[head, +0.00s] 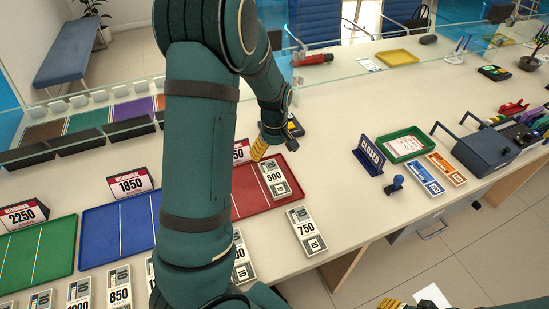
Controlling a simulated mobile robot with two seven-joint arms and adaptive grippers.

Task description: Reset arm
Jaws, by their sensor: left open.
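My left arm reaches up and across the middle of the head view, then bends down to the right. My left gripper (277,148) is open and empty, above the back of the red tray (242,208). A card marked 500 (274,178) lies in that tray, just below the gripper in the picture. A yellow-banded piece (390,304) at the bottom edge looks like part of my right gripper; its jaws cannot be made out.
A card marked 750 (307,230) lies in front of the red tray. Blue (118,232) and green (40,252) trays are left. A CLOSED sign (369,155), a stamp (397,184) and a dark box (484,150) stand right. A glass screen runs along the back.

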